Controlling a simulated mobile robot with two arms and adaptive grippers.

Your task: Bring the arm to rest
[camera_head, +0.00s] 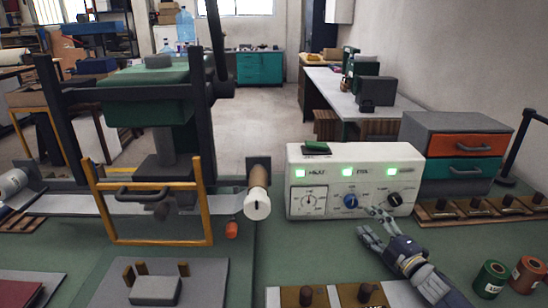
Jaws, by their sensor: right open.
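My right gripper (371,222) is in the lower right of the head view, and its arm comes in from the bottom edge. Its dark fingers with pale tips are spread open, with nothing seen between them. The fingers point up and left, at the front of the white control box (319,166), below its blue and black knobs. I cannot tell whether the fingertips touch the box. Three green lights glow on the box, and a small green block (316,148) lies on top. My left gripper is not in view.
A green press (150,95) with a yellow guard frame (153,242) stands at left. A drawer unit (461,123) is at right behind a wooden peg rack (476,214). A green spool (491,280) and a red spool (528,274) stand right of my arm.

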